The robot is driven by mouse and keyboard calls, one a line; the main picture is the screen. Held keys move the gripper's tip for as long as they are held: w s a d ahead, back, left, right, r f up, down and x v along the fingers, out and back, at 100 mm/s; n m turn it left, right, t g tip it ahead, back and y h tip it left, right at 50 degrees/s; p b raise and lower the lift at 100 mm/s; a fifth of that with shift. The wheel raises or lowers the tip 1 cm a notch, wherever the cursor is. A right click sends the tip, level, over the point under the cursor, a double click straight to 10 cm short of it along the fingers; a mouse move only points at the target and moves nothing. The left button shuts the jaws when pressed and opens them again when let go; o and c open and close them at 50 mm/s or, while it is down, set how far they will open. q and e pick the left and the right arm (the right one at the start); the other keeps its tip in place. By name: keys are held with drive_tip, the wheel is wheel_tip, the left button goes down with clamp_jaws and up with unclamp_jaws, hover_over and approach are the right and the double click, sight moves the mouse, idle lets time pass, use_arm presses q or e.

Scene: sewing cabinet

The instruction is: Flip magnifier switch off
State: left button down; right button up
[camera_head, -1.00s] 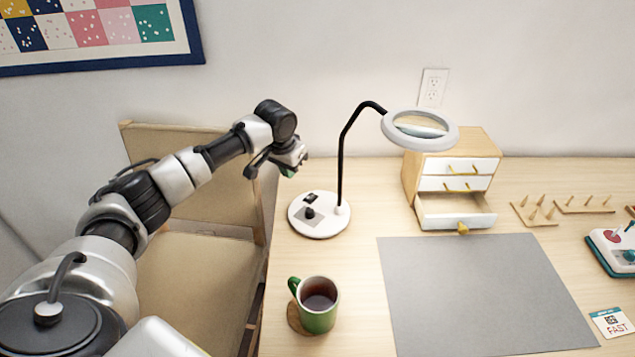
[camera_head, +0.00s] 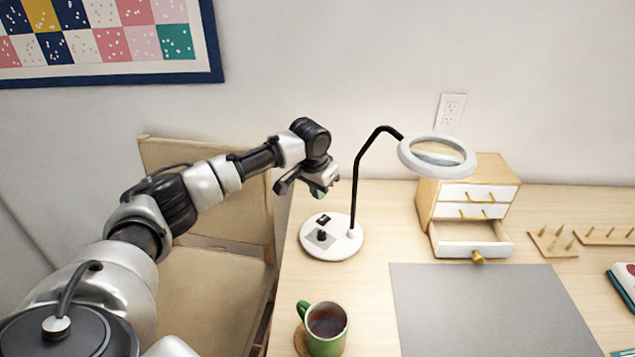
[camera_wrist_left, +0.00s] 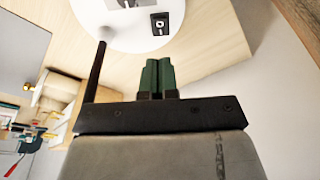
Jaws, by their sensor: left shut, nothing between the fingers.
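The magnifier (camera_head: 438,156) is a white ring lens on a black bent stem, rising from a round white base (camera_head: 347,247) on the table. On the base are a small black switch (camera_head: 323,219) and a black knob (camera_head: 321,236) on a grey patch. In the left wrist view the switch (camera_wrist_left: 159,23) is a black rectangle with a pale mark; I cannot tell its position. My left gripper (camera_head: 319,192) is shut and empty, above the base's back left part, apart from the switch. Its green fingertips (camera_wrist_left: 157,73) point toward the base. My right gripper is not in view.
A green mug (camera_head: 327,335) stands in front of the base. A small drawer cabinet (camera_head: 470,230) with its bottom drawer open stands to the right, behind a grey mat (camera_head: 480,310). A chair (camera_head: 205,285) is at the left. The black stem rises close to my gripper's right.

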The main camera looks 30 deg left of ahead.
sight(320, 221)
use_arm(q)
drive_tip(key=x, duration=0.2)
drive_tip(key=s+x, duration=0.1)
drive_tip(key=x, duration=0.5)
drive_tip(key=shift+s+f, duration=0.2)
drive_tip(key=shift+s, duration=0.1)
drive_tip(key=shift+s+f+t+p, duration=0.2)
drive_tip(key=shift+t+p, duration=0.1)
drive_tip(key=shift+p, duration=0.2)
drive_tip(key=shift+f, duration=0.15)
drive_tip(key=shift+a, duration=0.1)
drive_tip(key=shift+w, duration=0.1)
drive_tip(key=shift+w+r, duration=0.4)
drive_tip(key=shift+w, duration=0.3)
drive_tip(key=shift+r, duration=0.1)
